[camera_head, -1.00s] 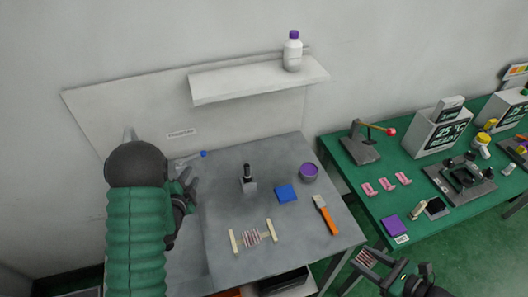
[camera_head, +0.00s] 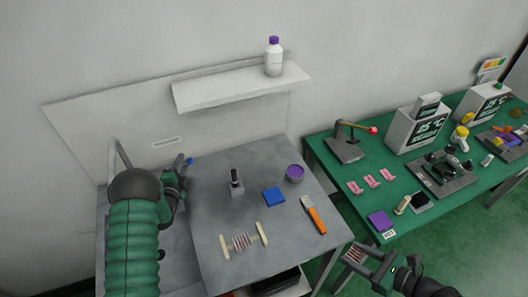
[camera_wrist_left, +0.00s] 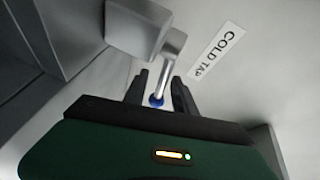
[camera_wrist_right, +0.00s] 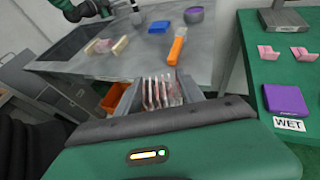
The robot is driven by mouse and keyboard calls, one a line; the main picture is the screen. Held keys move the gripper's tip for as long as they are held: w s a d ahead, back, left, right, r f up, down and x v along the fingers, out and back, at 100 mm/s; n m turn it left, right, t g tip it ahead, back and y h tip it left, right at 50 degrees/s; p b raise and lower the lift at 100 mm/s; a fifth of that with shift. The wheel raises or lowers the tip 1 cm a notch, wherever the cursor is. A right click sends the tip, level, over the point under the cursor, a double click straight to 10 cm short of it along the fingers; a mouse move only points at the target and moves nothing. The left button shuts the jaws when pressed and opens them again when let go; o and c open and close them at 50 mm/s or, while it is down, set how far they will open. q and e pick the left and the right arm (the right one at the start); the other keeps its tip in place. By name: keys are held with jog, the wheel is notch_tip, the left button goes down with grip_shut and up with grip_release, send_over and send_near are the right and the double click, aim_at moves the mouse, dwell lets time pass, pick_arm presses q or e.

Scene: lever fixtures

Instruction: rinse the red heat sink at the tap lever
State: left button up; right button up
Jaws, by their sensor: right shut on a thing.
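The tap lever is a grey rod with a blue ball end (camera_wrist_left: 157,100), on a wall by a "COLD TAP" label; the ball (camera_head: 189,160) also shows in the head view. My left gripper (camera_wrist_left: 158,92) is open, with its fingers on either side of the lever near the ball; I see gaps beside it. My right gripper (camera_head: 362,255) is shut on a finned reddish heat sink (camera_wrist_right: 162,92), held in front of the grey table's right end. Its fins are visible between the fingers; its lower part is hidden. The tap spout (camera_head: 120,155) rises behind my left arm.
The grey table (camera_head: 215,205) holds another finned piece (camera_head: 241,241) between pale blocks, a blue block (camera_head: 273,197), a purple-topped cup (camera_head: 295,174) and an orange-handled tool (camera_head: 314,215). A green table (camera_head: 340,180) stands right, with a red-knobbed lever (camera_head: 373,130) and a purple pad (camera_head: 380,221) by a "WET" label.

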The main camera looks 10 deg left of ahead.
pick_arm(q)
jog(key=shift+c, duration=0.3)
jog(key=shift+d, duration=0.1)
grip_shut()
jog(key=shift+s, duration=0.1)
jog(key=shift+f, duration=0.15)
dwell(0.7)
